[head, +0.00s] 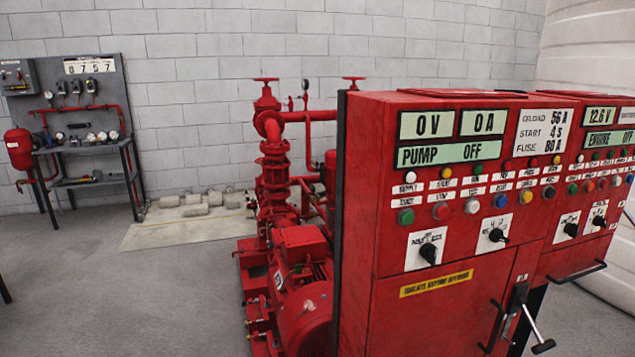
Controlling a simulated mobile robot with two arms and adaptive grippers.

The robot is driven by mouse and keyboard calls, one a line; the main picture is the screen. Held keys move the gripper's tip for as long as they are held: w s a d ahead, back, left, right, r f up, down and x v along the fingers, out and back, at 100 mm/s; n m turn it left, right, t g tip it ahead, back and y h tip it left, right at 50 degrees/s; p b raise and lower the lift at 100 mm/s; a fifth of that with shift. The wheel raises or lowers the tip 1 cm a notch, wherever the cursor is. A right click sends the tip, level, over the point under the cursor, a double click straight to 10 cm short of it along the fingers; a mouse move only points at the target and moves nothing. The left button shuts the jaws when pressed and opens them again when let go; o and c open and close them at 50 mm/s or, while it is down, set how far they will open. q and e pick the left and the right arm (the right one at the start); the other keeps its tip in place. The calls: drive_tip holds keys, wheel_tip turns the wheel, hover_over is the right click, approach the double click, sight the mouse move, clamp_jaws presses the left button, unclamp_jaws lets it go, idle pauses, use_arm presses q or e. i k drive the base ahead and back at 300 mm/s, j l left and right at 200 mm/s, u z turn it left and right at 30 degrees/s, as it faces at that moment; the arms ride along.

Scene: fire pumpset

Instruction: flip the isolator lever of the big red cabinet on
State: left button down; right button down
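The big red cabinet (388,320) stands at the right of the head view, with its front turned partly toward me. Its displays read 0 V, 0 A and PUMP OFF. Near the lower right edge of its front is a lever (532,325) with a grey shaft and a black end grip. It slants down and to the right from a dark mount (519,296); I take it to be the isolator lever. A yellow label (436,283) is on the door to its left. Neither of my grippers shows in this view.
A black door handle (493,327) is just left of the lever. A second red cabinet (604,250) adjoins on the right, with a black bar handle (578,273). The red pump set (300,270) stands behind left. Grey floor (130,300) at the left is clear.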

sight(542, 347)
drive_tip(key=z, duration=1.35)
